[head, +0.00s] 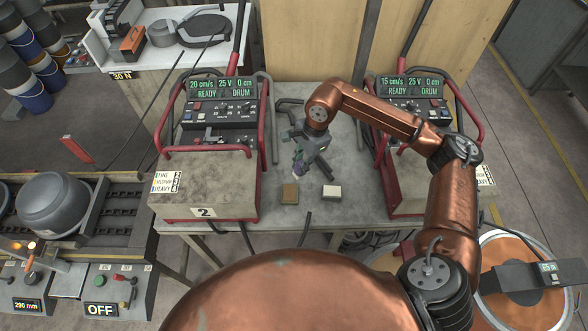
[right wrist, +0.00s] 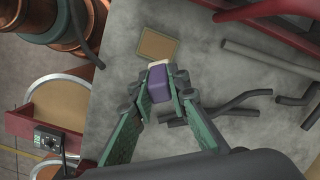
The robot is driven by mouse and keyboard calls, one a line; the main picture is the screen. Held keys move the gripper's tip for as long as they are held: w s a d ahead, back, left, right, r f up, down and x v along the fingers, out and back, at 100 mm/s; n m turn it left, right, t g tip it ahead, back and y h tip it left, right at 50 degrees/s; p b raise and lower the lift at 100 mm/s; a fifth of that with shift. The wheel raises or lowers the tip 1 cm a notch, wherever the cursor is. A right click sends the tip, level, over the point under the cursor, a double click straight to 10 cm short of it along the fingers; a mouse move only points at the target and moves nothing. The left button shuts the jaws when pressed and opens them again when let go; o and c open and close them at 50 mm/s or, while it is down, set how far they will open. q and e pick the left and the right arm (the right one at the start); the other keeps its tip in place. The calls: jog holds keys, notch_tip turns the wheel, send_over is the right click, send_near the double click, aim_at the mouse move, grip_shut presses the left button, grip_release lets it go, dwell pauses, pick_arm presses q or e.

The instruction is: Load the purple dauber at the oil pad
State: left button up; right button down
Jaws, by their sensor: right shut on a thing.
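My right gripper (head: 312,168) is shut on the purple dauber (right wrist: 158,83), which sits between the green fingertips in the right wrist view. A cream part shows at the dauber's far end. In the head view the gripper hangs over the bench, behind two small pads, and the dauber is mostly hidden by the fingers. The brown pad (head: 289,193) lies at left and the white-topped block (head: 332,191) at right. The brown pad also shows in the right wrist view (right wrist: 158,45), just beyond the dauber and apart from it. No label shows which is the oil pad. My left gripper is not in view.
Red-framed machines with displays stand at the bench's left (head: 205,185) and right (head: 412,90). Grey bent rods (right wrist: 235,108) lie on the bench near the gripper. A grey drum (head: 53,203) rests on the rollers at far left. The bench (head: 262,217) around the pads is clear.

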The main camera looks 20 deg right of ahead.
jog(key=m+p, duration=0.1)
jog(key=a+f+m+t+p, duration=0.1)
jog(key=m, duration=0.1)
jog(key=m+p, duration=0.1)
jog(key=shift+s+a+f+m, duration=0.15)
jog(key=shift+s+a+m, duration=0.15)
jog(key=shift+s, duration=0.1)
jog(key=shift+s+a+f+m+t, duration=0.2)
jog(key=shift+f+m, duration=0.35)
jog(key=shift+f, duration=0.65)
jog(key=shift+a+f+m+t, duration=0.15)
jog(key=shift+f+m+t, duration=0.35)
jog(key=shift+f, duration=0.7)
jog(key=shift+s+a+f+m+t, duration=0.15)
jog(key=shift+f+m, duration=0.5)
jog(key=shift+f, duration=0.55)
jog(key=shift+f+b, duration=0.4)
jog(key=shift+f, duration=0.1)
jog(key=shift+f+b, duration=0.1)
jog(key=shift+b, duration=0.3)
notch_tip(320, 180, up, 7)
jog(key=p, duration=0.2)
dwell(0.7)
dwell(0.6)
